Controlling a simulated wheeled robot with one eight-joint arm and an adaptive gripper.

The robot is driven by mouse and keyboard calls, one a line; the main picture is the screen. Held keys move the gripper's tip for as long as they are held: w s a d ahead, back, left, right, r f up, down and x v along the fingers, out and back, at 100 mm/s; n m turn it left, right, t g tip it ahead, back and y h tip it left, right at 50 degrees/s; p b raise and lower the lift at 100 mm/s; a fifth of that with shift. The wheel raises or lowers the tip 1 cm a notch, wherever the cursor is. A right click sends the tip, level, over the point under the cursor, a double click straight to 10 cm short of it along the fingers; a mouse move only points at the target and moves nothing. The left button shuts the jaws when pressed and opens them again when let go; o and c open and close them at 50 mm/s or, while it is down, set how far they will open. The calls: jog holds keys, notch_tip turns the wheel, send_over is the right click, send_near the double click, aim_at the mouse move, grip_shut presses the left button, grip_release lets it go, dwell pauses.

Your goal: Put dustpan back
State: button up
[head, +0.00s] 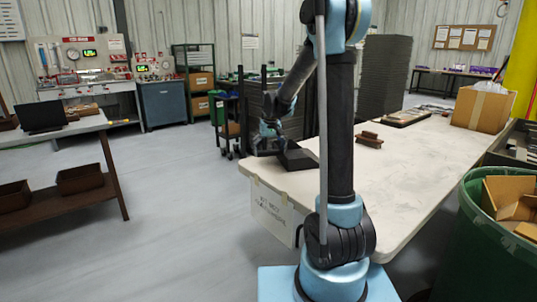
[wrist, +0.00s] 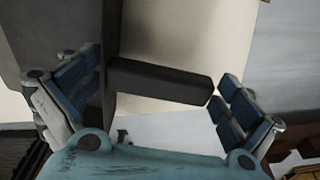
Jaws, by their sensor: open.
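A dark dustpan (head: 297,158) lies at the left end of the pale table (head: 412,172). In the wrist view its bar-like handle (wrist: 165,81) reaches across between my fingers, and its wider dark part is at the left. My gripper (head: 266,140) is at the table's left edge, beside the dustpan. It also shows in the wrist view (wrist: 158,85), with its blue-padded fingers apart. The handle's end is close to the right finger; I cannot tell whether they touch. My arm hides part of the table in the head view.
A brown block-like item (head: 369,140), a cardboard box (head: 484,108) and a flat dark tray (head: 405,117) are on the table. A green bin (head: 490,245) with cardboard stands at the right. A black cart (head: 228,120) stands behind the table. Open floor (head: 175,215) lies to the left.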

jog(key=shift+r, duration=0.1)
notch_tip(320, 180, up, 11)
jog(key=s, duration=0.2)
jog(key=s+d+f, duration=0.2)
jog(key=s+d, duration=0.2)
jog(key=s, duration=0.6)
jog(key=s+d+f+m, duration=0.1)
jog(key=s+d, duration=0.3)
jog(key=s, duration=0.6)
jog(key=s+d+f+m, duration=0.1)
jog(key=s+d+f, duration=0.3)
jog(key=s, duration=0.6)
jog(key=shift+d, duration=0.5)
jog(key=s+d+f, duration=0.1)
jog(key=s+f, duration=0.6)
jog(key=s, duration=0.1)
jog(key=shift+d+f+m, duration=0.3)
jog(key=shift+d+f, duration=0.05)
jog(key=shift+f, duration=0.05)
jog(key=shift+s, duration=0.2)
